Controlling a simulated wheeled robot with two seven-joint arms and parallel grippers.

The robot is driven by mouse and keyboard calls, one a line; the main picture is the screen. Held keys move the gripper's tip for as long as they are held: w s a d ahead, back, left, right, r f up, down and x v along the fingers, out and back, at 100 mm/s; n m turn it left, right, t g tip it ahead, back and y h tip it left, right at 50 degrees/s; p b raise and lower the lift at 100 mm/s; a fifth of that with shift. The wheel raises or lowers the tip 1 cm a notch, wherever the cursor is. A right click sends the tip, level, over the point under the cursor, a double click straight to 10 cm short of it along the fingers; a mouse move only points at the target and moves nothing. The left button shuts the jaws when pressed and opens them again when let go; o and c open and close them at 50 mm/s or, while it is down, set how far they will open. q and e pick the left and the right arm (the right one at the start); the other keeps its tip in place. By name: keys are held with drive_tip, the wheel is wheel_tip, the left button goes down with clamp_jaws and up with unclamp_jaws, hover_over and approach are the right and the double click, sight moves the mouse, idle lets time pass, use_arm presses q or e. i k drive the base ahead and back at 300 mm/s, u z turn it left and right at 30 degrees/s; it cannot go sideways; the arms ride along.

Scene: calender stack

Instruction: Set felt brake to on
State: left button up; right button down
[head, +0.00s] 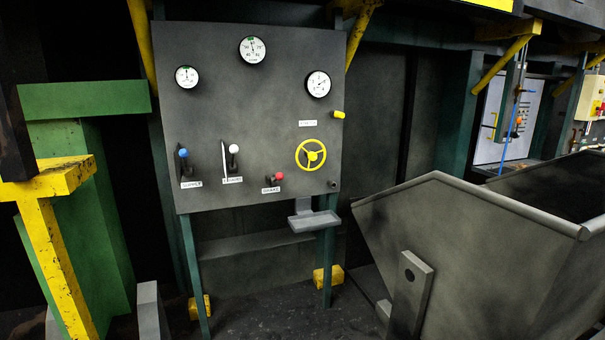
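The felt brake control appears to be the red-knobbed lever (279,176) low on the grey panel (217,110), just above a small label (271,190) that seems to read "BRAKE". Its red knob points to the right; I cannot tell which setting this is. To its left on the panel are a white-knobbed lever (234,149) and a blue-knobbed lever (183,153), each with a label below. Neither of my grippers shows in the head view.
A yellow handwheel (311,154) sits right of the levers, below three round gauges (252,50). A small grey tray (314,221) juts out under the panel. A large grey bin (470,250) stands at right, a yellow bracket (50,183) at left. Dark floor before the panel looks clear.

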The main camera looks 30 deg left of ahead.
sight(279, 176)
drive_tip(key=z, duration=0.15)
drive_tip(key=i, duration=0.9)
drive_tip(key=u, duration=0.15)
